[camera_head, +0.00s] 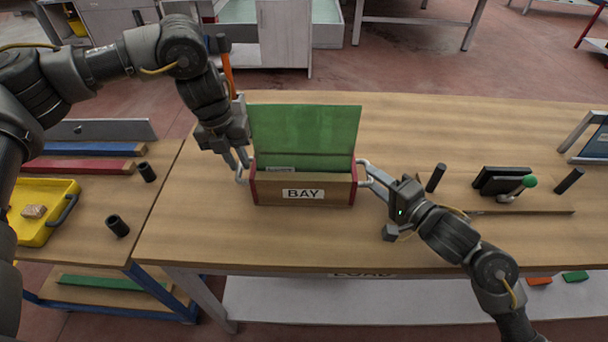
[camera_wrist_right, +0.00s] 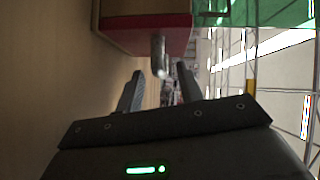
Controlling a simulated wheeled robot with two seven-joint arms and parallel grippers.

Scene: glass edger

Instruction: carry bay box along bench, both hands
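The bay box (camera_head: 270,193) is a wooden box with red ends and a "BAY" label, standing on the bench (camera_head: 330,240). A green sheet (camera_head: 305,130) stands upright in it. It has a pale handle at each end. My left gripper (camera_head: 239,164) is at the left handle (camera_head: 240,177), its two fingers apart with the handle just below their tips. My right gripper (camera_head: 374,173) reaches the right handle (camera_head: 363,164). In the right wrist view, this gripper (camera_wrist_right: 160,82) is open, with the handle (camera_wrist_right: 160,55) between and just beyond the fingertips. Contact is unclear.
Right of the box are a black device with a green knob (camera_head: 530,181) and black pegs (camera_head: 436,177). At left, a lower table holds a yellow tray (camera_head: 32,232) and black cylinders (camera_head: 118,226). The bench behind the box is clear.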

